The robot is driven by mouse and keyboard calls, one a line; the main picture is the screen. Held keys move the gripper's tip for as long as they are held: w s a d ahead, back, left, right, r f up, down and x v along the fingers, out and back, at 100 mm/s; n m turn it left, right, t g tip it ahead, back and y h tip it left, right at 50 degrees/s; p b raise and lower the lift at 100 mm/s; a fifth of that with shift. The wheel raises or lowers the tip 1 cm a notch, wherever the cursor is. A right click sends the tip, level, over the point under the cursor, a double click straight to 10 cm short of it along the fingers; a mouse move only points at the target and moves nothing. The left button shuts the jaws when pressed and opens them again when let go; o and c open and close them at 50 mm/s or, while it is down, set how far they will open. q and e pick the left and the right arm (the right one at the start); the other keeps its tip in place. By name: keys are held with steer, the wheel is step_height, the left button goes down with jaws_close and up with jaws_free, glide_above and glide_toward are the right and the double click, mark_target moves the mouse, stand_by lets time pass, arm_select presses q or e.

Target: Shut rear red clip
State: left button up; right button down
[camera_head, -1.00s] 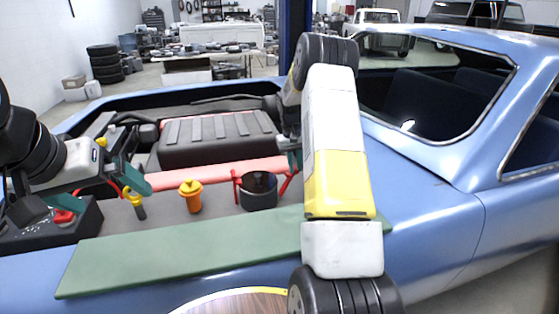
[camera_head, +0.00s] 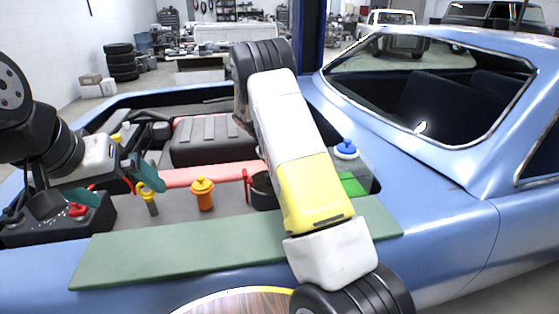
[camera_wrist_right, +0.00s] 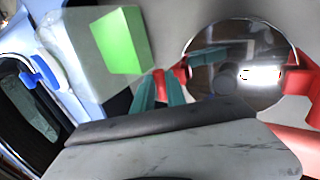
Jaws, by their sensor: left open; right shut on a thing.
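A dark round canister (camera_head: 263,192) with red clips stands in the engine bay, partly hidden by my right arm. One red clip (camera_head: 246,186) shows on its left side in the head view. The right wrist view shows its round shiny top (camera_wrist_right: 235,65), with one red clip (camera_wrist_right: 181,77) at left and another red clip (camera_wrist_right: 299,78) at right. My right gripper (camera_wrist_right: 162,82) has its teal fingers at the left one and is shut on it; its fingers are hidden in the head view. My left gripper (camera_head: 118,194) is open and empty at the left.
An orange-capped bottle (camera_head: 203,194) and a yellow-handled dipstick (camera_head: 149,200) stand left of the canister. A green board (camera_head: 190,257) lies along the front edge. A blue-capped reservoir (camera_head: 346,150) and green block (camera_head: 352,185) are at right. A black box (camera_head: 95,222) is under my left gripper.

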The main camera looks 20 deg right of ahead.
steer(key=shift+f, duration=0.1)
stand_by(0.3)
steer(key=c, duration=1.4)
jaws_free()
steer(key=shift+a, duration=0.1)
steer(key=shift+o, duration=0.2)
steer(key=v, duration=0.7)
steer(key=shift+a+r, duration=0.25)
steer(key=shift+r, duration=0.1)
